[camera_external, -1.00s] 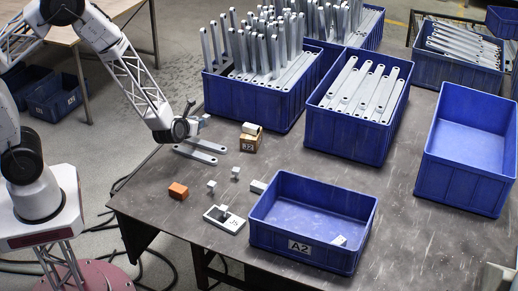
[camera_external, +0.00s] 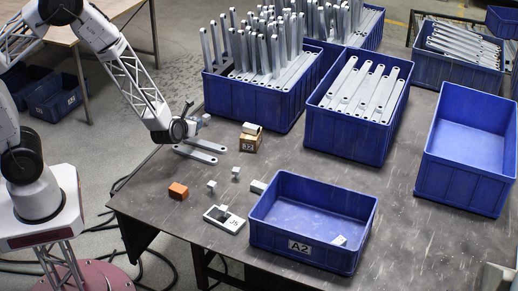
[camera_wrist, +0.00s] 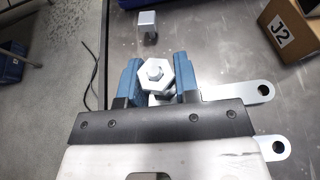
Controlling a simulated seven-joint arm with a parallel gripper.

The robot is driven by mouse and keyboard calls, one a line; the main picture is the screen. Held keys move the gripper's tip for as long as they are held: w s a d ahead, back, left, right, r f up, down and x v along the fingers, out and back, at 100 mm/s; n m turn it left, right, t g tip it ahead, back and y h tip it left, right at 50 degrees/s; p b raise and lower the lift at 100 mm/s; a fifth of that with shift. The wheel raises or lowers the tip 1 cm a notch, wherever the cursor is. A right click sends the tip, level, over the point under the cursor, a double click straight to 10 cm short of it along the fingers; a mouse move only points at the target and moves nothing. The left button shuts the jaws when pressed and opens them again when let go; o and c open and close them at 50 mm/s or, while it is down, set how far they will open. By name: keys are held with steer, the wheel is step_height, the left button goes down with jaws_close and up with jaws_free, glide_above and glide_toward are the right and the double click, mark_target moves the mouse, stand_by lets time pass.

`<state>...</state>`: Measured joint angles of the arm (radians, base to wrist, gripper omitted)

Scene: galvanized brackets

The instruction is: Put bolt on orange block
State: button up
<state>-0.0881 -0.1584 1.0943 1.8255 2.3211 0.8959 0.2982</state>
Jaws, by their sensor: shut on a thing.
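The orange block (camera_external: 178,191) lies on the table near its front left edge. My gripper (camera_external: 198,127) is up and back from it, near the table's left edge by the flat brackets. In the wrist view, the blue fingers of my gripper (camera_wrist: 157,80) are closed around a metal bolt (camera_wrist: 155,70) with a hexagonal head or nut facing the camera. In the external view the bolt is too small to tell apart from the gripper. The orange block is not in the wrist view.
Flat brackets (camera_external: 203,156) lie below the gripper; their ends (camera_wrist: 262,92) show in the wrist view. A cardboard box (camera_external: 248,142), small light cubes (camera_external: 212,185) and a scale-like device (camera_external: 225,218) stand nearby. Blue bin A2 (camera_external: 313,247) is at the front right.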

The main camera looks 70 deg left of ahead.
steer(key=s+d+r+m+h, duration=0.1)
steer(key=s+d, duration=0.5)
steer(key=d, duration=0.3)
steer(key=s+d+r, duration=0.1)
steer(key=s+d, duration=0.5)
steer(key=d, duration=0.2)
steer(key=s+d+r+m+t+h, duration=0.1)
steer(key=s+d, duration=0.2)
steer(key=s, duration=0.5)
steer(key=s+d+r, duration=0.1)
steer(key=s+d, duration=0.3)
steer(key=s, duration=0.4)
steer(key=shift+s+m+t+h, duration=0.2)
steer(key=shift+m+t+h, duration=0.2)
steer(key=shift+w, duration=0.1)
glide_above(178, 187)
steer(key=shift+w+d+f, duration=0.1)
steer(key=shift+d+f, duration=0.05)
steer(key=shift+f, duration=0.65)
